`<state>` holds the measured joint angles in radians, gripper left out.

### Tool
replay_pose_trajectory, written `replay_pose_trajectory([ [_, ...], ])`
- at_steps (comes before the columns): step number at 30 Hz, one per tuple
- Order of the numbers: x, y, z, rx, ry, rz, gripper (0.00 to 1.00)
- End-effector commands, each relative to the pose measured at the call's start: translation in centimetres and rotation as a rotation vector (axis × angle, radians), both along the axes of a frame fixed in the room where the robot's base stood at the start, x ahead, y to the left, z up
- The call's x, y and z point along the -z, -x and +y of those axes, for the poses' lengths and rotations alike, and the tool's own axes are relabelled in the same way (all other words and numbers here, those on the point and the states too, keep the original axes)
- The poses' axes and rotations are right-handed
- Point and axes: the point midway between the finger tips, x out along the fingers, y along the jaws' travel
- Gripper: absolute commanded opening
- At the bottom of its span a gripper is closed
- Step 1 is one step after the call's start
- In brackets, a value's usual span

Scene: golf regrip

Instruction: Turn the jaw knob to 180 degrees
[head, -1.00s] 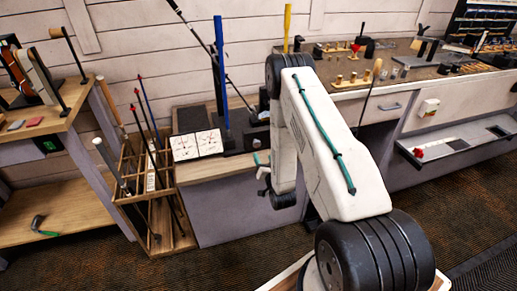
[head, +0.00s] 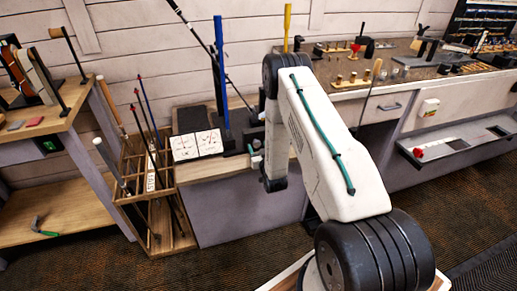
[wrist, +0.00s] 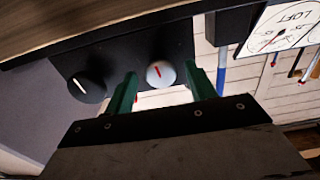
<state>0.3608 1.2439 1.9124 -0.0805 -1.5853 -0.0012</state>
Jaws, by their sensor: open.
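In the wrist view, a pale round knob with a red mark (wrist: 160,74) and a black knob with a white mark (wrist: 82,86) sit on a dark block (wrist: 124,52). No label shows which is the jaw knob. My gripper (wrist: 161,70) is open, its green fingers on either side of the pale knob. I cannot tell whether they touch it. The red mark points roughly toward the top of the picture. The black knob is outside the fingers, to the left. In the head view, one teal finger shows at the bench front; my arm hides the knobs there.
A wooden club rack (head: 150,190) stands at left. The floor in front is clear.

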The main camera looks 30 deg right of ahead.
Motion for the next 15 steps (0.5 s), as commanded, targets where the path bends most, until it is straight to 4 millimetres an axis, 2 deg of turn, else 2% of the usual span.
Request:
replay_pose_trajectory([
  [5,0.01,-0.02,0.0,0.0,0.0,0.0,0.56],
  [6,0.01,-0.02,0.0,0.0,0.0,0.0,0.53],
  [9,0.01,-0.01,0.01,0.0,0.0,0.0,0.25],
  [11,0.01,-0.01,0.0,0.0,0.0,0.0,0.11],
  [15,0.01,0.0,0.0,0.0,-0.012,-0.003,0.11],
])
